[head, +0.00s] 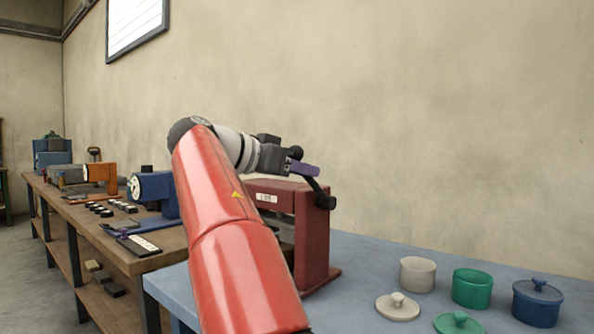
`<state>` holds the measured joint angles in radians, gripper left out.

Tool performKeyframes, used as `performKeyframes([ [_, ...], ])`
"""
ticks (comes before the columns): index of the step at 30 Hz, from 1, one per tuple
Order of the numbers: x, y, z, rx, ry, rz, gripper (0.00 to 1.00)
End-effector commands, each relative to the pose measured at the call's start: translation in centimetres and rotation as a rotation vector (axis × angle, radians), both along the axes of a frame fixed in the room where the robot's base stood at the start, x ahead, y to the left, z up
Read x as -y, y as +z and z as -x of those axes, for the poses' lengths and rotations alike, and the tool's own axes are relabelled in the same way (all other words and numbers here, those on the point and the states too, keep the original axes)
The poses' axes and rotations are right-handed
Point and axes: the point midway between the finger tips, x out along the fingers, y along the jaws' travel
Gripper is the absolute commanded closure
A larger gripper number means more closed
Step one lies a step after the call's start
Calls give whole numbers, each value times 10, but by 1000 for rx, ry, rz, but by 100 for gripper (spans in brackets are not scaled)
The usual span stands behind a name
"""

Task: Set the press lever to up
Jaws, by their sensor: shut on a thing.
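A dark red press (313,240) stands on the blue-grey table, partly hidden behind my arm. Its black lever (317,187) runs from a pivot on the press's right side up and to the left, with a round black knob (297,152) at its upper end. My gripper (303,168), with purple fingers, is shut on the lever just below the knob. The fingers cover part of the lever. My red arm hides the front left of the press.
On the table at right stand a white pot (418,274), a green pot (472,288) and a lidded blue pot (537,302). A white lid (398,307) and a green lid (458,323) lie in front. A wooden bench (150,245) with several machines is at left.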

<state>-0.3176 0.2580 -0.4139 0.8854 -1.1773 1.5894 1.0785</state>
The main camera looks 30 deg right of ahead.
Motion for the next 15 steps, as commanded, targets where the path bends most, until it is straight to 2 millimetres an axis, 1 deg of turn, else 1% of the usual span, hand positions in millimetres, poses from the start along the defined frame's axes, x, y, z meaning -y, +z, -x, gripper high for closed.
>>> performKeyframes([
  [1, 5, 3, 6, 1, -20, 6, 100],
  [4, 6, 3, 6, 1, -21, 6, 100],
  [5, 5, 3, 6, 1, -21, 6, 68],
  [9, 5, 2, 5, 0, -17, 6, 50],
  [15, 2, 1, 2, 0, -10, 3, 50],
])
